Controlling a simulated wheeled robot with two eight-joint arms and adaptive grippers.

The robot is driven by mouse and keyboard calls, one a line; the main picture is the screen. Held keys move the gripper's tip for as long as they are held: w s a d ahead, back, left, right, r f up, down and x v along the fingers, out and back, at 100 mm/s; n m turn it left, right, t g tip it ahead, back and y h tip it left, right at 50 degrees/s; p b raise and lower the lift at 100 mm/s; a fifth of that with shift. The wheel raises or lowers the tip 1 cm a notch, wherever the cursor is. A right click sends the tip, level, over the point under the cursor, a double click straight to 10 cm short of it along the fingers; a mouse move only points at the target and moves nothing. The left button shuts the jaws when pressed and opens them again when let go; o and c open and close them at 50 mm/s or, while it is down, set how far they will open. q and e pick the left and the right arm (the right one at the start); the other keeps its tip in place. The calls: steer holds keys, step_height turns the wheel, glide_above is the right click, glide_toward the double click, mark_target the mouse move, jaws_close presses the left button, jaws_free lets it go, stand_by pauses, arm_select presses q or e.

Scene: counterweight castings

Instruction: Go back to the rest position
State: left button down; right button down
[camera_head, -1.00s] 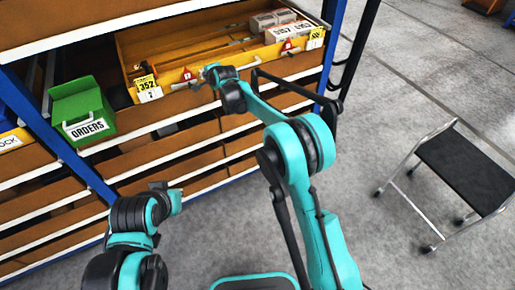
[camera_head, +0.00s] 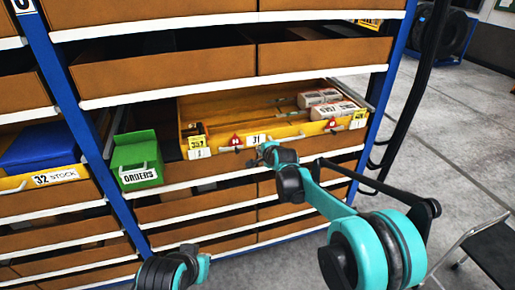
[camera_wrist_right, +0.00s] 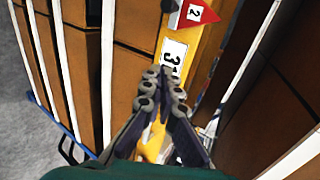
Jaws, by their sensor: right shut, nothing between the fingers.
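My right gripper (camera_head: 262,155) is in front of the yellow drawer front, just below its "31" label (camera_head: 256,139). In the right wrist view its fingers (camera_wrist_right: 160,78) are together with nothing between them, and the "31" label (camera_wrist_right: 173,55) shows just beyond the tips. A gap from the drawer front is hard to judge. My left arm (camera_head: 172,270) comes in at the bottom left of the head view; the state of its gripper (camera_head: 192,250) cannot be made out. It is below the shelf bins, well apart from the right gripper.
The open yellow drawer (camera_head: 215,108) holds white cartons (camera_head: 328,105) at its right. A green "ORDERS" bin (camera_head: 137,160) and a blue-lidded bin (camera_head: 42,147) stand to its left. A blue rack post (camera_head: 80,125) rises between them. A black-topped step stool (camera_head: 490,255) stands at right on open floor.

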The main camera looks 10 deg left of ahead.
steer(key=s+d+r+n+g+h, duration=0.1)
steer(key=s+d+r+n, duration=0.2)
steer(key=s+d, duration=0.65)
steer(key=s+d+r+n+g+h, duration=0.1)
steer(key=s+d+r+n, duration=0.35)
steer(key=s, duration=0.75)
steer(key=s+d+f+n+g+h, duration=0.1)
steer(key=s+d+f+n, duration=0.2)
steer(key=s, duration=0.8)
steer(key=s+d+f+n+g+h, duration=0.1)
steer(key=s+d+f+n, duration=0.2)
steer(key=s+d+f, duration=0.3)
steer(key=s+d, duration=0.1)
steer(key=s, duration=0.4)
steer(key=shift+s+d+f+h, duration=0.25)
steer(key=shift+d+f+h, duration=0.05)
